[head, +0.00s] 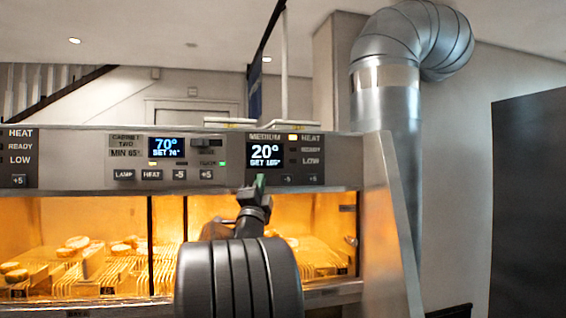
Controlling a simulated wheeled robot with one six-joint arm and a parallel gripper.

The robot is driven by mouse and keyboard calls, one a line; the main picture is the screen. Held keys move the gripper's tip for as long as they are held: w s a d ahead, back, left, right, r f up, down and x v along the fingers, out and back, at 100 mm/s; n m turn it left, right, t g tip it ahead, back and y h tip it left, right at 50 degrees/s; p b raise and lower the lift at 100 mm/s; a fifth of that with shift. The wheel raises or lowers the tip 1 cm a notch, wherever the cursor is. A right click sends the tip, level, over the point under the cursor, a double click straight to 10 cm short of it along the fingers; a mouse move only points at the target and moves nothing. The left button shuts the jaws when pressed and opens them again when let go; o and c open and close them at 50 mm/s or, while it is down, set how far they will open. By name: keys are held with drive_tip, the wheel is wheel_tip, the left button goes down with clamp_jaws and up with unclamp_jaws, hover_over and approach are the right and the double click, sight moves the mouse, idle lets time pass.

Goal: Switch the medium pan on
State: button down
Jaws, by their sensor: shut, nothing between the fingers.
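The medium pan's control panel (318,165) is at the right end of the upper fascia, labelled MEDIUM. Its display (265,155) reads 20° with a smaller set line, apparently 165°. The lamp beside HEAT (292,137) glows amber; the READY and LOW lamps look dark. Small -5 and +5 buttons (313,179) sit along the panel's lower edge. My gripper (260,182) is shut and empty, pointing up in front of the panel's lower left, just below the display. It hides whatever is on that part; I cannot tell whether it touches the panel.
Left of it is the Cabinet Two panel (130,158), showing 70° with its own buttons. Below, a lit glass-fronted cabinet (168,215) holds food. A metal side panel (388,220) and a duct (388,110) stand to the right.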

idle(0.4)
drive_tip(key=shift+s+d+b, duration=0.1)
drive_tip(key=shift+s+b, duration=0.3)
drive_tip(key=shift+b, duration=0.15)
drive_tip(key=s+d+b, duration=0.1)
drive_tip(key=s+b, duration=0.2)
drive_tip(key=s, duration=0.3)
drive_tip(key=c, duration=2.1)
unclamp_jaws()
drive_tip(key=shift+w, duration=0.1)
